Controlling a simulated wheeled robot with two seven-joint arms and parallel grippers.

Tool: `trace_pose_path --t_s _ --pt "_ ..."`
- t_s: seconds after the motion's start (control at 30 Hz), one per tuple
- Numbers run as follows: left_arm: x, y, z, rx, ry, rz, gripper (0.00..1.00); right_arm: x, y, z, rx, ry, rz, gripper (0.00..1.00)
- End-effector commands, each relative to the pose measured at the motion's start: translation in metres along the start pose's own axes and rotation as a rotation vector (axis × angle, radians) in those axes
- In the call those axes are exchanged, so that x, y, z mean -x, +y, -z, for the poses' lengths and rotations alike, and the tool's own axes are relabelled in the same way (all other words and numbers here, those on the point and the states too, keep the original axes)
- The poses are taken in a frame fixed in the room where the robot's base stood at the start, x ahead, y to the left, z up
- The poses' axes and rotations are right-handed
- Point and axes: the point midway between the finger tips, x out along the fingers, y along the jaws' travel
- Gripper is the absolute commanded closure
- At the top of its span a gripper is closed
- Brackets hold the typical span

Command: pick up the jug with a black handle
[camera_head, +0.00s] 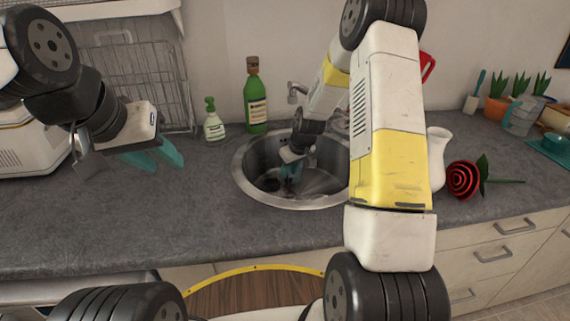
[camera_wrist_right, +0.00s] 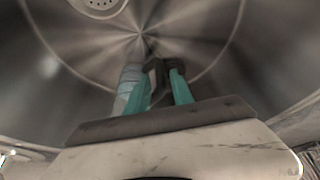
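The jug (camera_wrist_right: 130,82), pale bluish with a black handle (camera_wrist_right: 154,72), is down in the round metal sink (camera_head: 241,180), seen in the right wrist view. My right gripper (camera_head: 291,180) reaches into the sink; its teal fingers also show in the right wrist view (camera_wrist_right: 161,78). The black handle lies between the fingers, with the jug's body beside the left finger. I cannot tell whether the fingers press on the handle. In the head view the jug is hardly discernible behind my gripper. My left gripper (camera_head: 166,165) is open and empty above the counter at left.
A wire rack (camera_head: 150,75) is at back left. A white vase (camera_head: 437,158) and a red rose (camera_head: 463,179) are at right. The left front counter is clear.

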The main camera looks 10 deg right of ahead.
Motion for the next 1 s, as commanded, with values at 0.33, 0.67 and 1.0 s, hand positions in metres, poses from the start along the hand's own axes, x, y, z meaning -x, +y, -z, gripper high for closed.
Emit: trace_pose_path --t_s 0.33,0.67,1.0 --pt "0.000 0.000 0.000 0.000 0.000 0.000 0.64 -0.047 0.000 0.001 0.000 0.000 0.000 0.72" --pt "0.000 0.000 0.000 0.000 0.000 0.000 0.64 -0.050 0.000 0.001 -0.001 0.000 0.000 0.82" --pt "0.000 0.000 0.000 0.000 0.000 0.000 0.64 -0.050 0.001 0.001 -0.001 0.000 0.000 1.00"
